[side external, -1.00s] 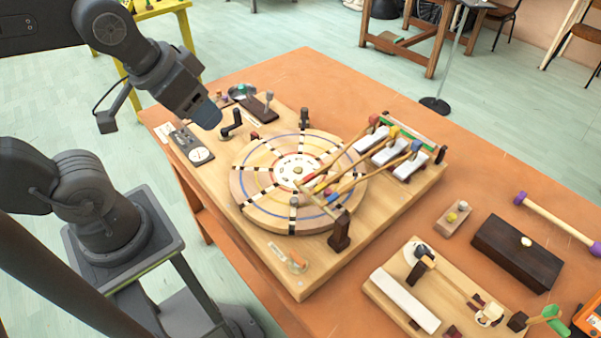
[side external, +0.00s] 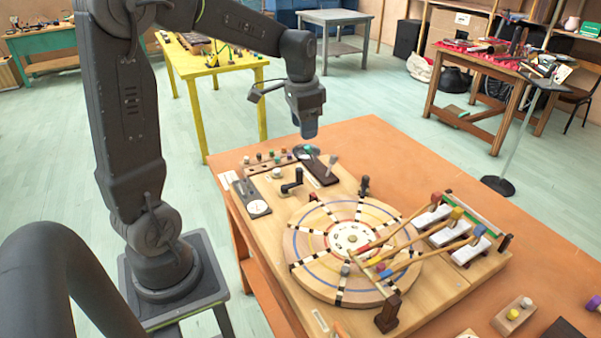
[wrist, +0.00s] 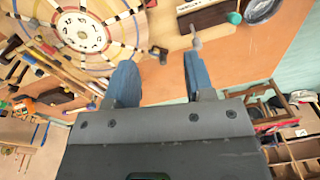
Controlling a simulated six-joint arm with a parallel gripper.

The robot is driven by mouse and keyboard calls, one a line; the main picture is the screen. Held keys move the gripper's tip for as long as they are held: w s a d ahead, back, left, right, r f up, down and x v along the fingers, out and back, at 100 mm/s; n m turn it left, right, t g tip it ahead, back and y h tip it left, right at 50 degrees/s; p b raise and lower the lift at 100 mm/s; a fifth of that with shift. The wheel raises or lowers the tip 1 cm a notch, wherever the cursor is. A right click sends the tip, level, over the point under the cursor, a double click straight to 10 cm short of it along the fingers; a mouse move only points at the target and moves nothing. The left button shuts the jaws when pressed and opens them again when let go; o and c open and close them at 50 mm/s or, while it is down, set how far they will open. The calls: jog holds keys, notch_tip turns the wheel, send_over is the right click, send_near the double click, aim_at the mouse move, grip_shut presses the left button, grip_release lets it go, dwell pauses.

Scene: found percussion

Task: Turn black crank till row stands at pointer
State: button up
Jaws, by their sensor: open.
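The black crank (side external: 292,184) stands on the wooden board, behind and left of the round wooden disc (side external: 312,280). The disc carries coloured rings and radial rows of black and white marks; it also shows in the wrist view (wrist: 72,53). A dark upright post (side external: 364,187) stands at the disc's back edge; I cannot tell whether it is the pointer. My gripper (side external: 309,134) hangs above and behind the crank in the side view, apart from it. In the wrist view its blue fingers (wrist: 160,68) are spread with nothing between them. I cannot make out the crank there.
A dark block with a lever (side external: 322,172) is close behind the crank. A grey dial panel (side external: 251,200) lies left of it.

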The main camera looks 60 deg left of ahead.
jog(key=g, duration=0.1)
send_over(299, 168)
notch_tip(299, 168, down, 4)
jog(key=shift+h, duration=0.3)
notch_tip(299, 168, down, 14)
jog(key=shift+d+r, duration=0.15)
jog(key=shift+c, duration=0.3)
grip_shut()
